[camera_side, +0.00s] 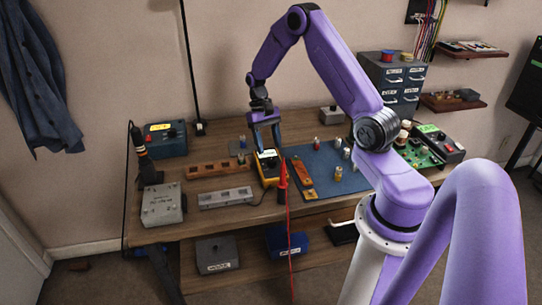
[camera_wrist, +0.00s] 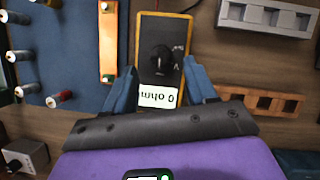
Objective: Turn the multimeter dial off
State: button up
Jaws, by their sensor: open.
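The multimeter (camera_side: 268,168) is a yellow-edged, black-faced box on the wooden bench, left of the blue mat. My gripper (camera_side: 265,148) points down above the multimeter. In the wrist view my gripper (camera_wrist: 161,77) has its two blue fingers apart, one on each side of the multimeter, with nothing held. Whether the fingertips touch the case cannot be told.
A blue mat (camera_side: 322,160) with several small knobs lies to the right. A red probe with a lead (camera_side: 283,178) stands just in front of the multimeter. A grey slotted strip (camera_side: 225,197) and a wooden slotted strip (camera_side: 208,169) lie to the left. A grey box (camera_side: 162,204) stands farther left.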

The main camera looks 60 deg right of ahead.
aim_at(272, 159)
jog(key=shift+x, duration=2.25)
jog(key=c, duration=1)
